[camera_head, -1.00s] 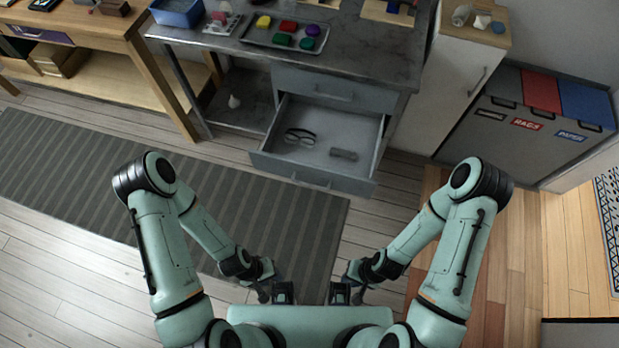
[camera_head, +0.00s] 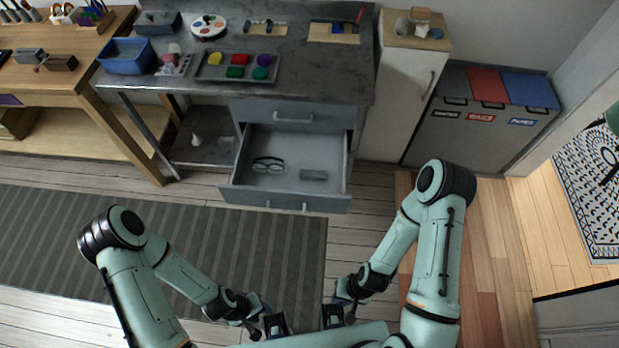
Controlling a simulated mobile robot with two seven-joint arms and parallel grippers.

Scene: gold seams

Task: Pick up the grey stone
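A small grey block (camera_head: 314,175), which looks like the grey stone, lies flat in the right part of the open lower drawer (camera_head: 335,196). Dark-framed glasses (camera_head: 268,164) lie to its left in the same drawer, apart from it. My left gripper (camera_head: 274,325) and my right gripper (camera_head: 333,316) are low in the head view, close to my body and well short of the drawer. Neither touches anything I can make out. Their fingers are too small and dark to tell whether they are open.
The workbench (camera_head: 330,80) above the drawer holds a tray (camera_head: 212,74) of coloured blocks, a blue bin (camera_head: 128,58) and a paint palette (camera_head: 208,26). A white cabinet (camera_head: 398,95) stands right of it. A striped rug (camera_head: 150,245) and clear floor lie before the drawer.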

